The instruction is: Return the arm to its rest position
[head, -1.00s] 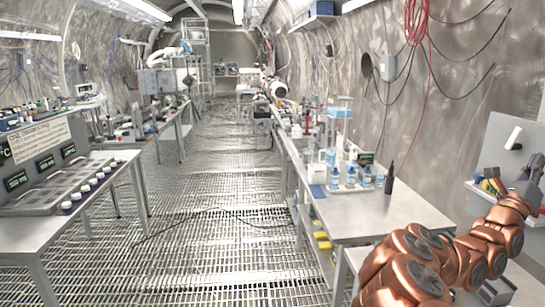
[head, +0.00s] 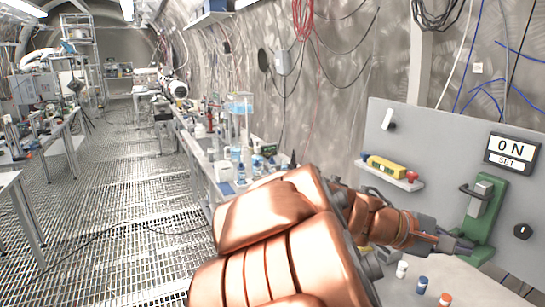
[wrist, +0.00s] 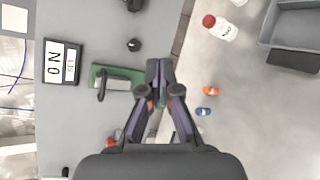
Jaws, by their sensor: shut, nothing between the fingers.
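My copper-coloured arm (head: 290,225) fills the lower middle of the head view and reaches right. My gripper (head: 462,246) is at its end, low in front of the grey panel, near the foot of a green bracket (head: 484,222) with a grey handle. In the wrist view my gripper (wrist: 159,72) has its fingertips together with nothing between them. The green bracket (wrist: 112,78) lies just left of the fingertips there; I cannot tell how far apart they are in depth.
The grey panel (head: 445,150) carries an "ON" display (head: 512,153), a black knob (head: 522,231) and a shelf with a yellow tool (head: 386,167). Small bottles (head: 422,285) stand on the bench below. A red-capped bottle (wrist: 222,28) and a grey tray (wrist: 290,25) lie right in the wrist view.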

